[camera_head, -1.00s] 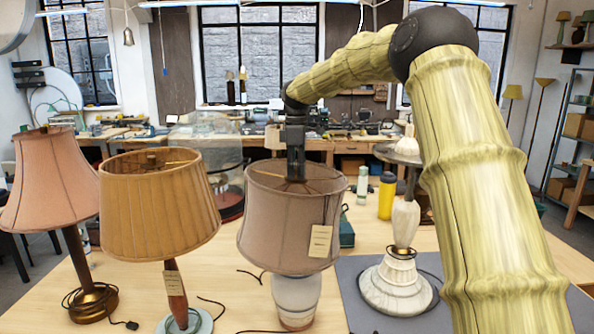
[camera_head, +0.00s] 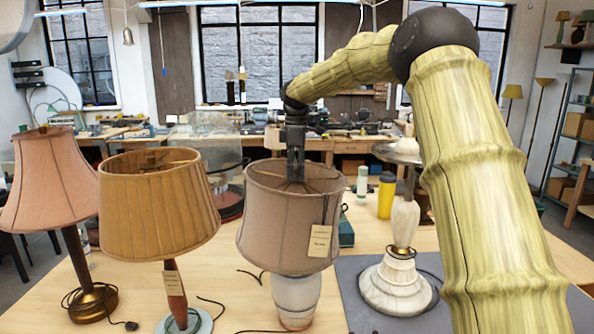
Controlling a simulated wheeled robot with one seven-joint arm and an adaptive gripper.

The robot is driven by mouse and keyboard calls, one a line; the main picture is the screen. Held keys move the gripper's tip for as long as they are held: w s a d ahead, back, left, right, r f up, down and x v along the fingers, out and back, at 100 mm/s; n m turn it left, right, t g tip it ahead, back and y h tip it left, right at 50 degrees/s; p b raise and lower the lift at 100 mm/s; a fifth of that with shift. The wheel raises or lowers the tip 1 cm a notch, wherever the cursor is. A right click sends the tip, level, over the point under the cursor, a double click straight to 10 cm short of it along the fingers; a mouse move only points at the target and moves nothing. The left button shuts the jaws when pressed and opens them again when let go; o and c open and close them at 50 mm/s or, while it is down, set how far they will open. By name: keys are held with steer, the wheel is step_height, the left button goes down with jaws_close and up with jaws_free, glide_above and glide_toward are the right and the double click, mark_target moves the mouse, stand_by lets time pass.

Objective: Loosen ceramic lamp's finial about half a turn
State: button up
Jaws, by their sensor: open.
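The ceramic lamp has a white and tan ceramic base (camera_head: 296,298) and a dull pinkish-brown drum shade (camera_head: 285,225) with a paper tag (camera_head: 320,241) on its right side. It stands upright on the table in the middle of the view. My gripper (camera_head: 296,178) points straight down at the shade's open top, and its lower end is at or just inside the rim. It is open. The finial is not clearly visible; the gripper and the shade's rim cover that spot. I cannot tell whether the fingers touch it.
A lamp with a mustard pleated shade (camera_head: 160,210) stands close on the left, and a pink-shaded lamp (camera_head: 50,185) beyond it. A marble lamp base (camera_head: 397,285) stands on a grey mat (camera_head: 353,268) at right. A yellow bottle (camera_head: 386,198) stands behind.

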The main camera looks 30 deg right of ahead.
mark_target(296, 167)
steer(key=shift+r, duration=0.1)
step_height(296, 167, up, 12)
stand_by(0.5)
